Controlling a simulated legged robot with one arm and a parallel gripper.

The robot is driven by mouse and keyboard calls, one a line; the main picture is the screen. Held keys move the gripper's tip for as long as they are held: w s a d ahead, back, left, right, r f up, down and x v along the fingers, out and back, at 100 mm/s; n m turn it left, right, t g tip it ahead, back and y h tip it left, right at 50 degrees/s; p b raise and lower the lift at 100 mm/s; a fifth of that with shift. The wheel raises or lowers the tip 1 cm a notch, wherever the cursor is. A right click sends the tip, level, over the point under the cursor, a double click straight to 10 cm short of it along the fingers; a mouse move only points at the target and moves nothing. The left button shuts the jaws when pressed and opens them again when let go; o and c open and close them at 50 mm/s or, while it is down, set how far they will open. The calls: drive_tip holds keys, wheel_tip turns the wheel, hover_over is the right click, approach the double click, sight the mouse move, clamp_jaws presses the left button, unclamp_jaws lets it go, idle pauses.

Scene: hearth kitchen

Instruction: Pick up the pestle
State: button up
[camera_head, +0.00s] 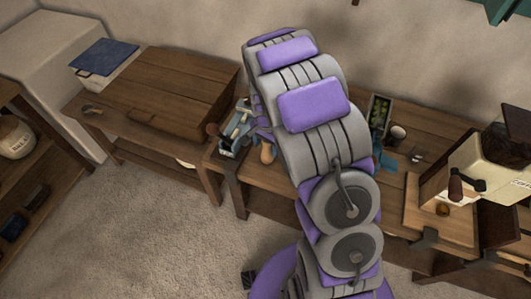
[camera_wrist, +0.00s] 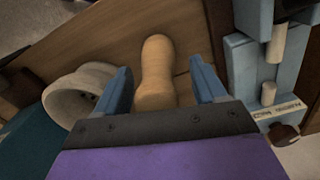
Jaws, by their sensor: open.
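The pestle (camera_wrist: 157,72) is a smooth, light tan wooden piece with a rounded end, on a brown wooden surface in the wrist view. A tan rounded thing that looks like the pestle (camera_head: 267,152) also shows beside my arm in the head view. My gripper (camera_wrist: 160,67) is open, with one blue finger on each side of the pestle. Gaps show between the pestle and both fingers. The pestle's near end is hidden behind the gripper body. My arm hides most of the gripper in the head view.
A pale round bowl (camera_wrist: 80,95) stands close left of the gripper. A blue-grey device (camera_wrist: 250,70) with pale rollers and a dark knob stands close right. In the head view, the bench (camera_head: 270,187) also bears a cream machine (camera_head: 480,165) at right. Open floor (camera_head: 150,230) lies in front.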

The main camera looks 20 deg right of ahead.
drive_tip(key=shift+d, duration=0.5)
drive_tip(key=shift+c, duration=0.4)
drive_tip(key=shift+a, duration=0.65)
drive_tip(key=c, duration=0.8)
drive_tip(key=shift+d, duration=0.55)
clamp_jaws()
